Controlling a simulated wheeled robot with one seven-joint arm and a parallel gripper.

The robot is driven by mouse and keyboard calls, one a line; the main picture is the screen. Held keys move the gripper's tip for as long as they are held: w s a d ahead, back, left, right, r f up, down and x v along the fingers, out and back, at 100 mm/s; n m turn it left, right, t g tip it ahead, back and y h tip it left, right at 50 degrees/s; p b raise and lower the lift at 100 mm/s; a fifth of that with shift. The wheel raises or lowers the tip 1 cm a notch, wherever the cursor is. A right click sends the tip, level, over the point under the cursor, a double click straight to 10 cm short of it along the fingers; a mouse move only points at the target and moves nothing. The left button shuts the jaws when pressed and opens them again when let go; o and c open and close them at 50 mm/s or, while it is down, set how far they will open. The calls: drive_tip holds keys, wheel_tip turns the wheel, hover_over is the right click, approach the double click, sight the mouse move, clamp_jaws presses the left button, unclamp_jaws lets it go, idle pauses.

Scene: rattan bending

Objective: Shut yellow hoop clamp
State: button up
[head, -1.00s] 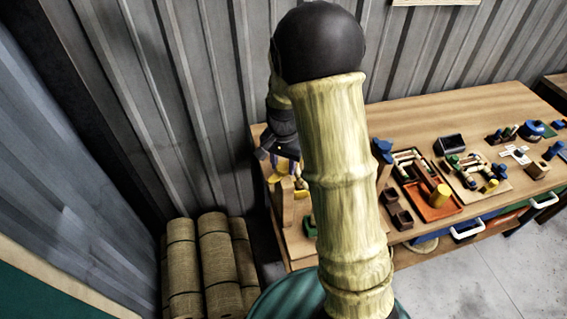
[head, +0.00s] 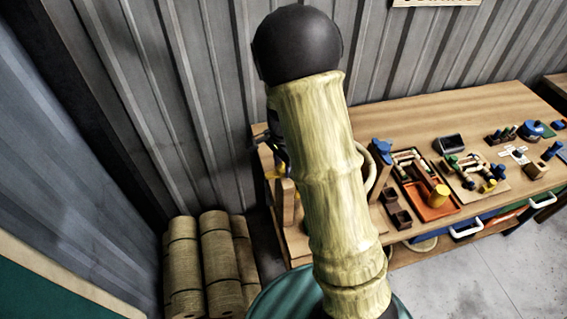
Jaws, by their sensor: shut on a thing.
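My gripper (head: 278,153) shows only in part at the left end of the bench, just left of my own arm, which hides most of it. It is shut on a small yellow part, which looks like the yellow hoop clamp (head: 281,168). The clamp stands beside a wooden upright block (head: 285,203). Its exact pose, and how far it is closed, are hidden. A pale curved hoop (head: 371,172) shows to the right of my arm, beside a blue post or clamp (head: 382,151).
The wooden bench (head: 420,115) runs right along the corrugated wall. On it are a red-orange tray (head: 425,212) with a yellow cylinder (head: 439,195), small dark boxes (head: 397,209) and a board with colored parts (head: 470,172). Rattan rolls (head: 222,255) stand on the floor at left.

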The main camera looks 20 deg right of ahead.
sight(283, 167)
drive_tip(key=shift+w, duration=0.1)
drive_tip(key=o, duration=1)
drive_tip(key=shift+r, duration=0.15)
wheel_tip(283, 167, up, 17)
drive_tip(key=b, duration=0.3)
drive_tip(key=s+f+n+t+b, duration=0.2)
drive_tip(key=s+f+n+b, duration=0.1)
drive_tip(key=s+f+n, duration=1)
drive_tip(key=shift+s+f+n+t, duration=0.3)
drive_tip(key=shift+s+f, duration=0.5)
drive_tip(key=shift+f, duration=0.15)
drive_tip(key=shift+d, duration=0.1)
